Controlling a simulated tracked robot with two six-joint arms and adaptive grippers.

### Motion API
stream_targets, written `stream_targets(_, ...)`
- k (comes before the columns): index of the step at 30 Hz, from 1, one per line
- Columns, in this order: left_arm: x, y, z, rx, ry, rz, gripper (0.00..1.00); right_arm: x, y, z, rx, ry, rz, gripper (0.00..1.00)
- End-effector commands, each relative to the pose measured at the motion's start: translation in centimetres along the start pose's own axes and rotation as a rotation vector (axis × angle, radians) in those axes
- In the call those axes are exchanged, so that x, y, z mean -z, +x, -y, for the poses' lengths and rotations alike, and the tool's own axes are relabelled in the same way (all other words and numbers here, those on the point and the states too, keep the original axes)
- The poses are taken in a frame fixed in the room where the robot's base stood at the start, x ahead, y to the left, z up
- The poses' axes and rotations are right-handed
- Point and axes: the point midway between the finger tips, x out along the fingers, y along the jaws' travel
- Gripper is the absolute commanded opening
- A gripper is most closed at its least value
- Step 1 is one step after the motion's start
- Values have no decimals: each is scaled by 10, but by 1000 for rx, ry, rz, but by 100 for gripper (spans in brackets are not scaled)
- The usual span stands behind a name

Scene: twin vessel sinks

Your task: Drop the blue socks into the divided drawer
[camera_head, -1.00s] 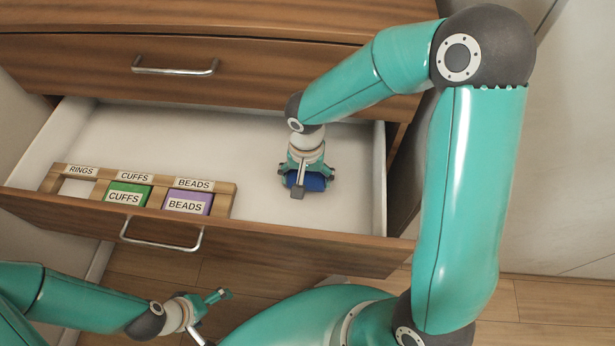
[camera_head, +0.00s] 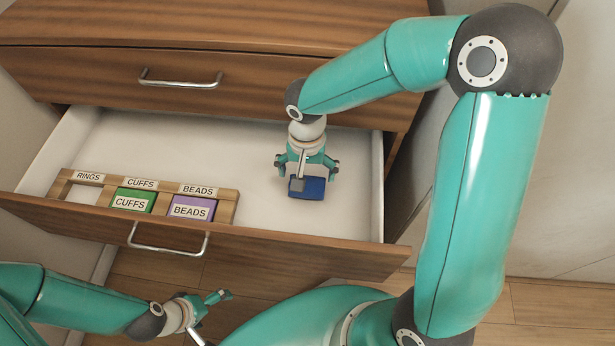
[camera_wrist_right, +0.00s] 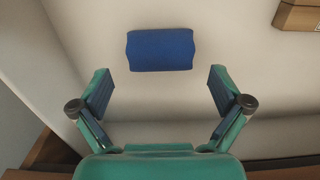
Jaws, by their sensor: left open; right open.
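The blue socks (camera_head: 310,189) are a small dark blue bundle on the white floor of the open drawer (camera_head: 262,205), in its right part. They also show in the right wrist view (camera_wrist_right: 160,50), ahead of and between the spread fingers. My right gripper (camera_head: 304,178) is open and empty just above the socks and partly hides them in the head view. In the right wrist view its fingers (camera_wrist_right: 160,92) are apart and touch nothing. My left gripper (camera_head: 210,318) is open and empty in front of the drawer, low in the head view.
A wooden divider (camera_head: 225,204) at the drawer's front left has slots labelled RINGS, CUFFS and BEADS. A green CUFFS box (camera_head: 133,200) and a purple BEADS box (camera_head: 192,208) sit in it; the RINGS slot looks empty. A closed drawer (camera_head: 240,75) is above. The white drawer floor around is clear.

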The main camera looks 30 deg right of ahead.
Motion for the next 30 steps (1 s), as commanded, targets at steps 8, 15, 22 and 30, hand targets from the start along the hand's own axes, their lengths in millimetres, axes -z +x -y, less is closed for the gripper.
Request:
stream_targets(8, 0, -16, -6, 0, 0, 0, 100, 0, -58, 1, 3, 1, -2, 100)
stream_targets(15, 0, -19, -7, 0, 0, 0, 100, 0, -74, 0, 1, 1, 0, 100)
stream_targets(22, 0, -19, -7, 0, 0, 0, 100, 0, -74, 0, 0, 1, 1, 100)
stream_targets(30, 0, -19, -7, 0, 0, 0, 100, 0, -74, 0, 0, 1, 1, 100)
